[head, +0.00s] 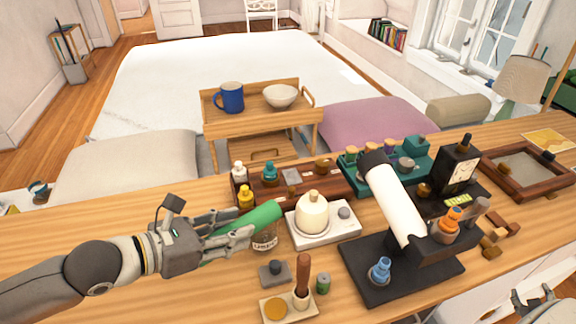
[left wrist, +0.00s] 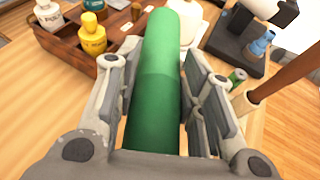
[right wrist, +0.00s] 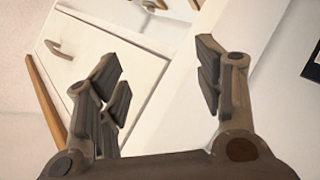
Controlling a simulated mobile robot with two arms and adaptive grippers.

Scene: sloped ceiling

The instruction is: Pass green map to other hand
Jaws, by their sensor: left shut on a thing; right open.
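The green map (head: 262,216) is a rolled green tube. My left gripper (head: 236,232) is shut on it and holds it above the left part of the wooden table. In the left wrist view the map (left wrist: 160,75) lies lengthwise between the two fingers (left wrist: 155,105), its far end pointing away from the palm. In the head view the fingers hide part of the tube. My right gripper (head: 537,300) shows at the lower right corner, past the table's front edge. In the right wrist view its fingers (right wrist: 165,85) are wide apart with nothing between them.
The table's left part (head: 60,235) is bare. White drawers (right wrist: 95,65) face my right gripper.

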